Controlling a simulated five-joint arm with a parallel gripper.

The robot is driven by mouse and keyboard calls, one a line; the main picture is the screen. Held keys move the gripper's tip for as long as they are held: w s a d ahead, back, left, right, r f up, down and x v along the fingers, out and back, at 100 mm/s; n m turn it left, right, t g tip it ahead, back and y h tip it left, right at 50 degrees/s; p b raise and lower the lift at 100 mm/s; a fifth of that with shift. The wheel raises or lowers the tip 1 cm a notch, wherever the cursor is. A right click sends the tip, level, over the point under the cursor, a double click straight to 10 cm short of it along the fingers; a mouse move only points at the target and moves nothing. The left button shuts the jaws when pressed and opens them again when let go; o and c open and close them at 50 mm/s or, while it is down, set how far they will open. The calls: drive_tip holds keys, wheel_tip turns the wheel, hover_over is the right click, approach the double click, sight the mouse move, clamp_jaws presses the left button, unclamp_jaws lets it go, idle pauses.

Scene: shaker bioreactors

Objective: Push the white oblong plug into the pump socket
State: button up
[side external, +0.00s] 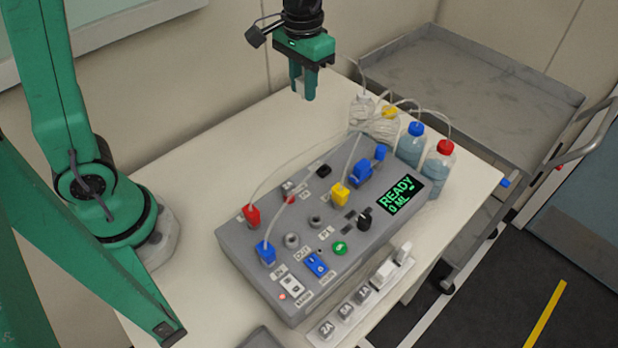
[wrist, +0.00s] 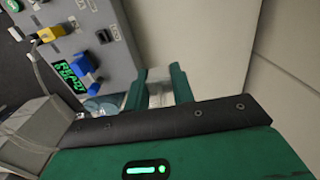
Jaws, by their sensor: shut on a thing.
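My gripper (side external: 304,88) is high above the far left corner of the bench, pointing down and well clear of the grey device (side external: 240,245). In the wrist view its green fingers (wrist: 160,98) are shut on a pale piece (wrist: 159,93), mostly hidden between them; I cannot tell its full shape. The device top has round grey sockets (side external: 315,221) and dark slots beside a black knob (side external: 364,218); I cannot tell which is the pump socket. A white oblong block (side external: 385,272) stands on the pale strip at the device's front right.
Several bottles (side external: 411,145) stand behind the device, with thin tubes arching to red (side external: 251,215), blue (side external: 266,252) and yellow (side external: 340,193) connectors. A blue part (side external: 362,174) rises near the lit display (side external: 401,196). A grey cart (side external: 460,85) is beyond the bench.

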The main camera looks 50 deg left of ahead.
drive_tip(key=s+d+f, duration=0.2)
drive_tip(key=s+d, duration=0.3)
drive_tip(key=d, duration=0.5)
approach(316, 210)
drive_tip(key=s+d, duration=0.2)
drive_tip(key=shift+r, duration=0.2)
drive_tip(key=shift+f, duration=0.25)
drive_tip(key=shift+f, duration=1.9)
drive_tip(key=shift+f, duration=1.05)
idle(0.8)
drive_tip(key=o, duration=1.1)
